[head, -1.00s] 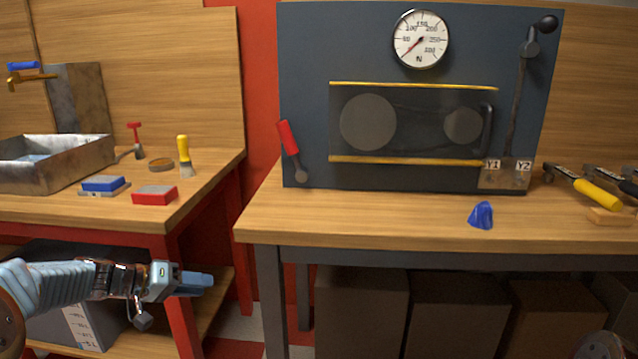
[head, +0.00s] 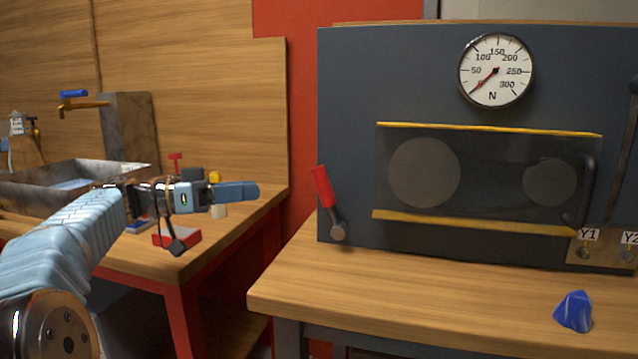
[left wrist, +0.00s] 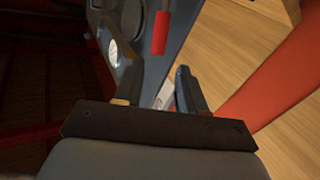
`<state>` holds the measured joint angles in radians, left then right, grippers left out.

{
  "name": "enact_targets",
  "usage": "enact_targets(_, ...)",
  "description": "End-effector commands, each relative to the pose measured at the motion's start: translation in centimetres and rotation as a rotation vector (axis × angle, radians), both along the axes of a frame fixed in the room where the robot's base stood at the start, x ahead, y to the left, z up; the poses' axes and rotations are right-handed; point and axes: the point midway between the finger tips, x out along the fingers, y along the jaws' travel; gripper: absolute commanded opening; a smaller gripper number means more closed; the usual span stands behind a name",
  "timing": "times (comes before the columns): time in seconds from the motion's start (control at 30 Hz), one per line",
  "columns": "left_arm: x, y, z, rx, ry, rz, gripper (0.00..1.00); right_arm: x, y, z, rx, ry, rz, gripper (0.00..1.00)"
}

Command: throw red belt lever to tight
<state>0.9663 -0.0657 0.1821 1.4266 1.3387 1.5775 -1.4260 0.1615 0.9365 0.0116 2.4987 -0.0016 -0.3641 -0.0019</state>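The red belt lever (head: 322,187) is on the left edge of the dark machine panel (head: 350,90). Its red grip points up and leans slightly left from a grey pivot at the bottom. In the left wrist view the red grip (left wrist: 161,33) lies beyond the fingertips, near the top. My left gripper (head: 238,191) is left of the lever, at about the grip's height, with a gap between them. In the left wrist view its fingers (left wrist: 155,88) are apart with nothing held between them. The force gauge (head: 496,70) has its needle pointing to the lower left. My right gripper is not in view.
A clear guard (head: 480,180) with yellow edges covers two belt wheels. A blue cloth-like lump (head: 574,311) lies on the workbench (head: 400,300). Behind my left arm, the side bench holds a metal sink (head: 75,185) and a red block (head: 178,240). The bench front before the lever is clear.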

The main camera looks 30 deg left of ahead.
Motion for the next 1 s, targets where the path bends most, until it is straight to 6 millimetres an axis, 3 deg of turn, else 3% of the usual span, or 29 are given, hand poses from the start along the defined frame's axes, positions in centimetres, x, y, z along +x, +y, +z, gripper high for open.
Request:
enact_targets(0.5,7.7,-7.5,0.1,-0.003,0.004,-0.001,0.4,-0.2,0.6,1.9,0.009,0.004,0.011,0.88)
enact_targets(0.7,8.8,-8.6,-0.1,-0.001,0.004,0.0,0.4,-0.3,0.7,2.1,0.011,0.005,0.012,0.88)
enact_targets(0.97,8.9,-8.7,-0.1,-0.001,0.004,0.001,0.4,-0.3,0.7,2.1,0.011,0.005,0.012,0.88)
enact_targets(1.0,8.9,-8.7,-0.1,-0.001,0.004,0.001,0.35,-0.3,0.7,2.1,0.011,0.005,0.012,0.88)
